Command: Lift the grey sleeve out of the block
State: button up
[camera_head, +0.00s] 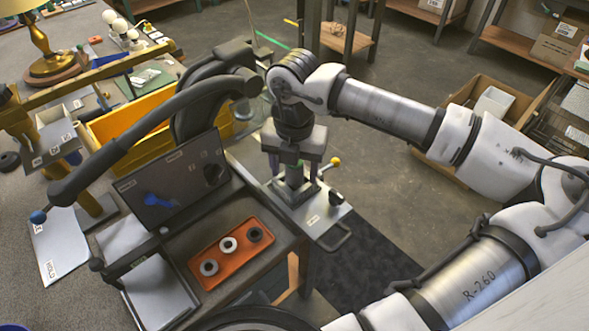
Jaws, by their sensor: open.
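My gripper (293,174) points straight down over a metal plate (319,216) at the bench's right edge. Its two fingers are apart, one on each side of a grey block (292,190) on that plate. The gripper body and fingers cover the top of the block. I cannot make out the grey sleeve clearly there, nor whether the fingers touch anything. No gap to a sleeve can be read from this view.
A lever with a yellow knob (335,161) stands close right of my gripper. A dark tilted panel (172,182) and a yellow bin (132,121) stand further left.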

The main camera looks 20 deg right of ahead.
jog(key=shift+c, duration=0.4)
jog(key=c, duration=1)
jog(key=shift+r, duration=0.1)
